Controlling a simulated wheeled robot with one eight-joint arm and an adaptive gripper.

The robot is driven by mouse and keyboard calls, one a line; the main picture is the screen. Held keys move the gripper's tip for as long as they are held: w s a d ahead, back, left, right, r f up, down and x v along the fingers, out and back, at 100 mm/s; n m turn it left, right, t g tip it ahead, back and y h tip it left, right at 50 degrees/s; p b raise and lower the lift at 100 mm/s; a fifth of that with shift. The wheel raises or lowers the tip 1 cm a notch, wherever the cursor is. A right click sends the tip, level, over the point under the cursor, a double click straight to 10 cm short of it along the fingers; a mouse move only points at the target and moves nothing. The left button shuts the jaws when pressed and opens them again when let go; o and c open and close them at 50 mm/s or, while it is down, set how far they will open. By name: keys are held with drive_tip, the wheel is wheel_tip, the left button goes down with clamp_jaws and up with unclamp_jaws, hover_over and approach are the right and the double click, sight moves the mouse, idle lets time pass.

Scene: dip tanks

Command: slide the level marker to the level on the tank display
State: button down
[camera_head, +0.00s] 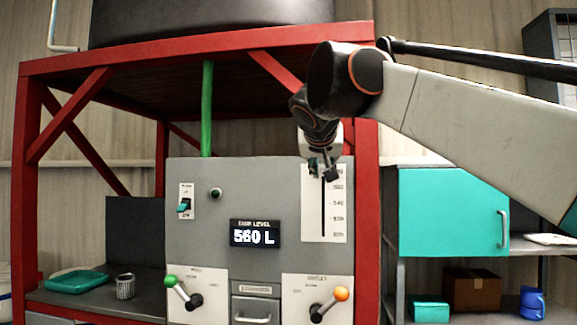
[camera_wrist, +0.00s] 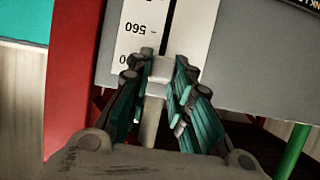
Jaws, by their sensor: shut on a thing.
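In the wrist view, which is upside down, my gripper (camera_wrist: 157,95) is shut on a pale level marker (camera_wrist: 159,72) at the slot. The 560 label shows beyond the marker, so the marker stands above 560 on the scale. A label beside the marker is partly hidden by a finger.
Below are a green-knobbed lever (camera_head: 182,292) and an orange-knobbed lever (camera_head: 329,302). A switch (camera_head: 184,205) is at the panel's left. A red frame (camera_head: 367,220) stands close to the right of the scale, with a teal cabinet (camera_head: 450,210) beyond.

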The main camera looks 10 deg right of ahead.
drive_tip(key=f+b, duration=0.2)
drive_tip(key=f, duration=0.2)
drive_tip(key=shift+s, duration=0.2)
drive_tip(key=shift+a, duration=0.1)
drive_tip(key=c, duration=1.7)
unclamp_jaws()
drive_tip(key=shift+o, duration=1.3)
drive_tip(key=shift+w, duration=0.15)
drive_tip(key=v, duration=1.1)
drive_tip(key=shift+s, duration=0.3)
